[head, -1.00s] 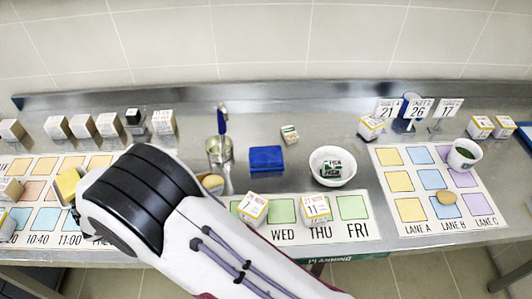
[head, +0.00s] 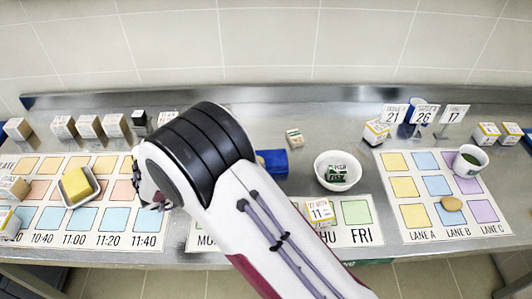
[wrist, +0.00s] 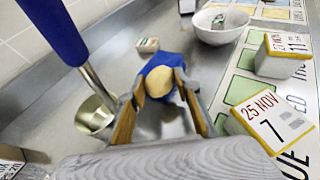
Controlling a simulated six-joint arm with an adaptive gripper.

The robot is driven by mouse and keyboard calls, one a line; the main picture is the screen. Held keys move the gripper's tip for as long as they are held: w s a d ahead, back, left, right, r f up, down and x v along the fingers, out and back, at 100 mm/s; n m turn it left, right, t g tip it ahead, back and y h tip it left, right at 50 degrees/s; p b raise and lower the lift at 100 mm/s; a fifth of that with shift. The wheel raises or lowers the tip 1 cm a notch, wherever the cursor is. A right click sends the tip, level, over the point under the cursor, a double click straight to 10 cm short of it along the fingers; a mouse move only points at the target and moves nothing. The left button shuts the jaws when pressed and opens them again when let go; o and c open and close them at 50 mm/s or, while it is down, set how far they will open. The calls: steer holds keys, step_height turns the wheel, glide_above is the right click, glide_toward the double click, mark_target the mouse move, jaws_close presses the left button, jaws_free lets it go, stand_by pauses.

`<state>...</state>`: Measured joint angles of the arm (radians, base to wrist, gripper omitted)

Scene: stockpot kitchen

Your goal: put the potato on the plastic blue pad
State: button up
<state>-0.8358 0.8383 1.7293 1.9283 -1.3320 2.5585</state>
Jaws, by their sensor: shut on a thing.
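The potato (wrist: 160,83) is tan and rounded. In the wrist view it sits between the two finger ends of my gripper (wrist: 162,92), which is shut on it. The blue plastic pad (wrist: 165,64) shows just behind the potato in that view, partly covered by it. In the head view the pad (head: 273,162) lies on the steel counter, its left part hidden by my arm. My gripper's fingers and the potato are hidden behind my arm there. I cannot tell how high the potato is above the counter.
A metal cup (wrist: 95,115) with a blue-handled tool (wrist: 55,32) stands left of my gripper in the wrist view. A white bowl (head: 337,171) is right of the pad. Date blocks (wrist: 272,118) stand on the weekday mat. A butter dish (head: 77,186) and another tan, potato-like item (head: 451,203) lie apart.

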mark_target(266, 160)
steer(key=shift+w+d, duration=0.5)
steer(key=shift+d, duration=0.1)
steer(key=shift+d, duration=0.1)
steer(key=shift+w+d, duration=0.7)
steer(key=shift+d, duration=0.2)
steer(key=shift+w+d, duration=0.7)
steer(key=shift+d, duration=0.15)
steer(key=shift+f, duration=0.1)
steer(key=shift+f, duration=0.1)
steer(key=o, duration=1.1)
steer(key=shift+a, duration=0.1)
steer(key=v, duration=1.2)
